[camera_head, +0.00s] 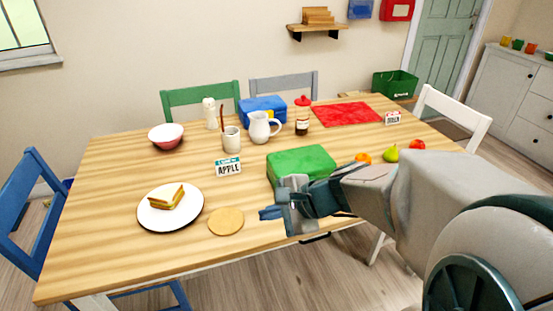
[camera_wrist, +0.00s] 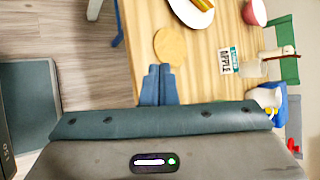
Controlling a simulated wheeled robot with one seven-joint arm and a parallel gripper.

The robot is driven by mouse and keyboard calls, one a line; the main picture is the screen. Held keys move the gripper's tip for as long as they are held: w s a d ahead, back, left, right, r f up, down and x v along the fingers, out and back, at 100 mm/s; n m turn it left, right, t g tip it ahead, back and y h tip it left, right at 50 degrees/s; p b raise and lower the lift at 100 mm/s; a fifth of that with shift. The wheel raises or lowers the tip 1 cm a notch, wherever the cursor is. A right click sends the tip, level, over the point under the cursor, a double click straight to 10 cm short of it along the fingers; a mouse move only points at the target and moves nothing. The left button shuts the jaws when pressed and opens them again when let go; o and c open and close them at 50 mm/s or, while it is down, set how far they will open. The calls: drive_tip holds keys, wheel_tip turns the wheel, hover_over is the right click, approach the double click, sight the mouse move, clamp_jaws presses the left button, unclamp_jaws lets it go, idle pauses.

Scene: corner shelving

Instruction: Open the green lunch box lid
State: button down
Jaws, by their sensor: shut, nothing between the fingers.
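The green lunch box (camera_head: 303,162) sits on the wooden table, right of centre in the head view, with its lid down. My gripper (camera_head: 268,213) is at the table's front edge, just in front and left of the lunch box in the picture. Its blue fingers are together and hold nothing; they also show in the wrist view (camera_wrist: 157,84), pointing towards the round tan board. My wrist hides the lower front of the lunch box. The lunch box is not clearly visible in the wrist view.
The round tan board (camera_head: 226,221) and a plate with a sandwich (camera_head: 143,211) lie to the left. An APPLE sign (camera_head: 228,167), a mug (camera_head: 231,139) and a white pitcher (camera_head: 259,127) stand behind. Fruit, including a green pear (camera_head: 391,154), lies right of the lunch box.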

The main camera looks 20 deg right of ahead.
drive_tip(key=w+d+f+m+t+h+b, duration=0.2)
drive_tip(key=d+f+m, duration=0.1)
drive_tip(key=d+m, duration=0.3)
drive_tip(key=w+d+f+m+t+h+b, duration=0.2)
drive_tip(key=w+d+f+m+t+b, duration=0.1)
drive_tip(key=d+m, duration=0.3)
drive_tip(key=w+d+f+m+t+h+b, duration=0.2)
drive_tip(key=d+f+m+b, duration=0.1)
drive_tip(key=d+m, duration=0.3)
drive_tip(key=shift+w+d+f+m+t, duration=0.15)
drive_tip(key=shift+d+f+m+t, duration=0.15)
drive_tip(key=shift+m, duration=0.2)
drive_tip(key=shift+d+r+h, duration=0.1)
drive_tip(key=shift+h, duration=0.3)
drive_tip(key=shift+w+p, duration=0.6)
drive_tip(key=shift+p, duration=0.5)
drive_tip(key=shift+w+f+p, duration=0.2)
drive_tip(key=shift+w+p, duration=0.35)
drive_tip(key=shift+p, duration=0.7)
drive_tip(key=b+x, duration=0.1)
drive_tip(key=x, duration=0.6)
drive_tip(key=shift+w+f, duration=0.3)
drive_tip(key=shift+r, duration=0.15)
